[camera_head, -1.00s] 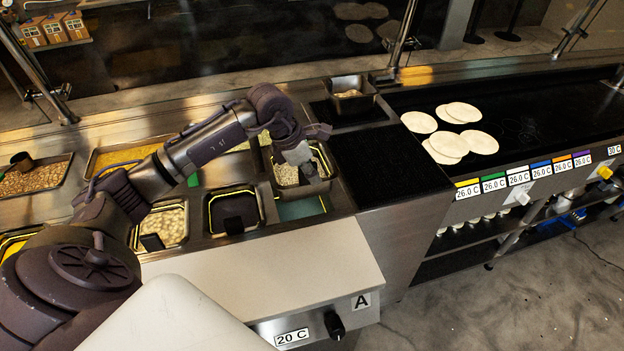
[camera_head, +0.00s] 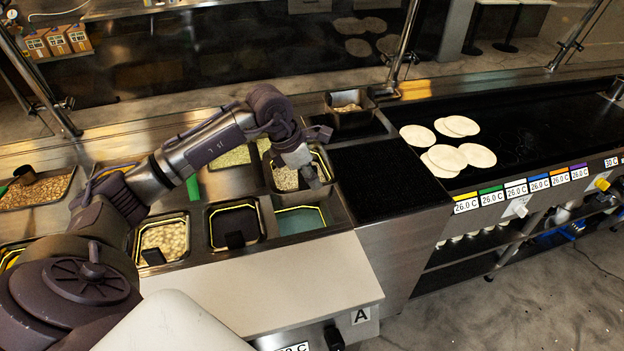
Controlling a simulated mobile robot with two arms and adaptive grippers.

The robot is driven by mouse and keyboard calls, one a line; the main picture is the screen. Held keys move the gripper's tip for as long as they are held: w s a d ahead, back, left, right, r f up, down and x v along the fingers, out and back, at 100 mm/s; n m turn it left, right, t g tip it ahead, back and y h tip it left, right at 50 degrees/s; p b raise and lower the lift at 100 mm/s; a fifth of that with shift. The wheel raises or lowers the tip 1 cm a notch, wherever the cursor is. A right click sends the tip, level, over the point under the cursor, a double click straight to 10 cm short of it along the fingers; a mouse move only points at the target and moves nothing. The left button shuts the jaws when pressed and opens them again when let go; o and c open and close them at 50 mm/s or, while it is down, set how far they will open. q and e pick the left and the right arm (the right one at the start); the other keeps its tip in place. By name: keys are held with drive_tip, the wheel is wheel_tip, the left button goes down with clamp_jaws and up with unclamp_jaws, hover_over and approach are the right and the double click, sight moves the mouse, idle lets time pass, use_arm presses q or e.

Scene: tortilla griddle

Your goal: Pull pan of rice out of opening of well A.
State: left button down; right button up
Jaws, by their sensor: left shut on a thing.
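The pan of rice (camera_head: 284,178) is a dark pan with a yellowish rim line and pale grains inside, right of centre in the row of wells. My left gripper (camera_head: 312,176) is shut on its right side wall. The pan sits at or just above the counter, and its underside is hidden. In front of it is an opening with a teal inside (camera_head: 300,220), partly overlapped by the pan. The label A (camera_head: 360,316) is on the counter front below. My right gripper is not in view.
A black pan (camera_head: 234,224) and a pan of pale food (camera_head: 164,240) stand to the left. A small pan (camera_head: 348,108) is behind, and a bare black surface (camera_head: 385,180) lies right. Tortillas (camera_head: 447,157) lie on the griddle. A pale counter (camera_head: 270,285) is clear in front.

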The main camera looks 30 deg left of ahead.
use_arm(q)
drive_tip(key=shift+r, duration=0.1)
drive_tip(key=shift+r+p, duration=0.65)
drive_tip(key=shift+r, duration=0.8)
